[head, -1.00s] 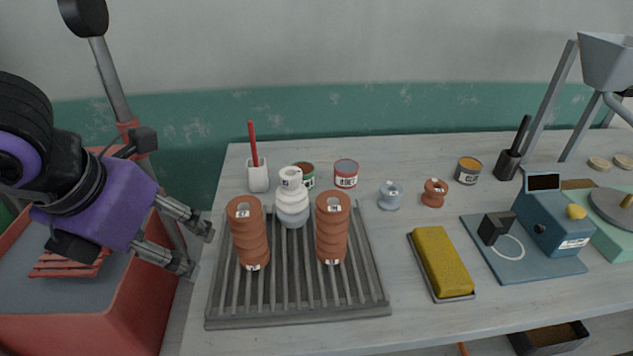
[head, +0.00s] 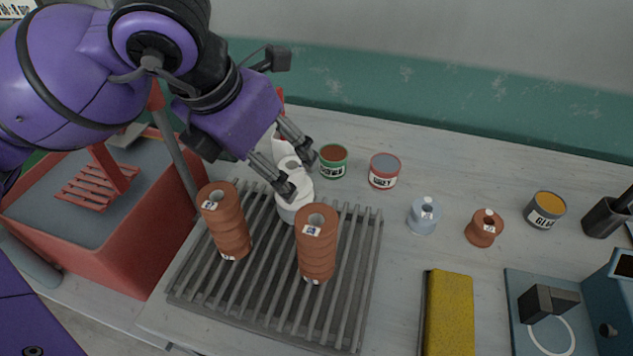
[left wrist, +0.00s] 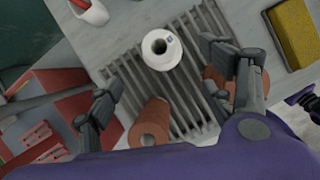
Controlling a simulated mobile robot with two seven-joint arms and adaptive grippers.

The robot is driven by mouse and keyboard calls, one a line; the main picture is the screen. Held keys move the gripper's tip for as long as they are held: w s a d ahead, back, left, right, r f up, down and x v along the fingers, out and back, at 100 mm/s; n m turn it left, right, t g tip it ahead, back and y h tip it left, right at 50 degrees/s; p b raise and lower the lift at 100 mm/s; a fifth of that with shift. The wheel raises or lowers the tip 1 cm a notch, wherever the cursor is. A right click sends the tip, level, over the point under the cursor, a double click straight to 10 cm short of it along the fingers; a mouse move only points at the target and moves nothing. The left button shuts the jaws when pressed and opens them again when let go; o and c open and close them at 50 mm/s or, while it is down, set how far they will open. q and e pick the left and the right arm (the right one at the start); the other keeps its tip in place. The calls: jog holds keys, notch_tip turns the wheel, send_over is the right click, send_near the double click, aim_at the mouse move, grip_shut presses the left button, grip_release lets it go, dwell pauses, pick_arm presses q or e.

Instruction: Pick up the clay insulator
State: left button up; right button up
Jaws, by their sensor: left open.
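Two tall ribbed brown clay insulators stand upright on the grey slatted rack (head: 262,290), a left one (head: 229,228) and a right one (head: 317,250). A white ribbed insulator (head: 297,205) stands behind and between them, partly hidden by my left gripper (head: 297,170). The left gripper is open, its fingers at the white insulator's upper part in the head view. In the left wrist view, the white insulator (left wrist: 162,50) shows between and beyond the open fingers (left wrist: 160,72). One brown insulator (left wrist: 150,125) is below it; the other (left wrist: 215,84) is partly behind the right-hand finger. My right gripper is out of view.
A green-banded can (head: 333,161) and a red-banded can (head: 384,170) stand behind the rack. A red bin (head: 110,240) stands left of the table.

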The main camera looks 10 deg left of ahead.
pick_arm(q)
jog(key=x, duration=0.6)
jog(key=shift+x, duration=3)
jog(key=shift+s+d, duration=0.1)
jog(key=shift+d, duration=0.1)
jog(key=shift+c, duration=0.5)
jog(key=shift+r, duration=0.1)
jog(key=c, duration=1.7)
